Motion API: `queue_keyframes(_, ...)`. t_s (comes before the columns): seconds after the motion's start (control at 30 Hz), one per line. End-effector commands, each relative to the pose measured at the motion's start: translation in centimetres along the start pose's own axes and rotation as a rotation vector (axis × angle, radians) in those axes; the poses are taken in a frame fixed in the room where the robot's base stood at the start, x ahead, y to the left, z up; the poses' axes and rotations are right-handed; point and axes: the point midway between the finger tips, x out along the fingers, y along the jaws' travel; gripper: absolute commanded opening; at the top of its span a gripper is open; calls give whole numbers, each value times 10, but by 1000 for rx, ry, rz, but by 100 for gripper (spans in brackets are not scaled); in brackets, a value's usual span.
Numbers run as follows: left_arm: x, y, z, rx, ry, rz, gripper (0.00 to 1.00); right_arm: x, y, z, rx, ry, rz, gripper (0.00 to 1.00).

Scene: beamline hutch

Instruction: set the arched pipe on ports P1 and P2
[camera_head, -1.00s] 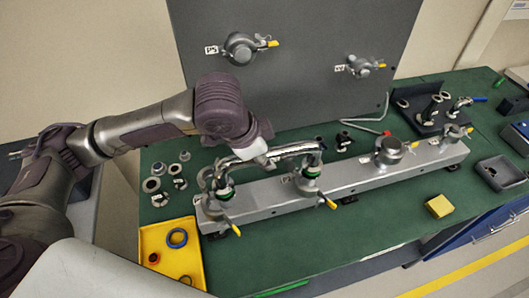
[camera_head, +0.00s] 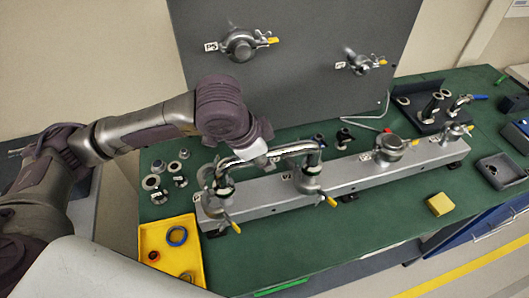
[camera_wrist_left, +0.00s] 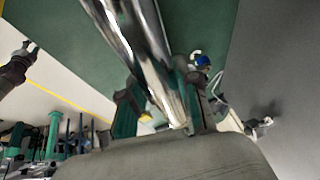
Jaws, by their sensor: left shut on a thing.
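The arched pipe (camera_head: 297,148) is a shiny metal tube spanning the two left ports of the grey manifold bar (camera_head: 340,178). My left gripper (camera_head: 262,158) is shut on its top span. The pipe's near-left end (camera_head: 223,178) and right end (camera_head: 313,165) stand over the ports, upright. They look down at the ports, but I cannot tell whether both are fully seated. Clamps with yellow levers hang at both ports. In the left wrist view the pipe (camera_wrist_left: 135,45) runs between the green-padded fingers. A small dark arm end, probably my right gripper (camera_wrist_left: 30,48), shows there; its jaws are unclear.
A yellow tray (camera_head: 148,232) with rings stands at the front left. Loose fittings (camera_head: 180,181) lie left of the bar. A capped port (camera_head: 392,148) is farther right on it. A yellow block (camera_head: 440,204) lies in front. A grey panel (camera_head: 300,60) rises behind.

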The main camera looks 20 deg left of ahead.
Motion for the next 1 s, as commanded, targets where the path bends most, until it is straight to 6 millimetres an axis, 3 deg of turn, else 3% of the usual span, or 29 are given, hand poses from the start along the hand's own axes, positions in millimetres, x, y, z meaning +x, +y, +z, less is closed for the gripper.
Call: queue_keyframes(1.0, 0, 0, 0, 0, 2, -3, 0, -6, 3, 0, -2, -1, 3, 40)
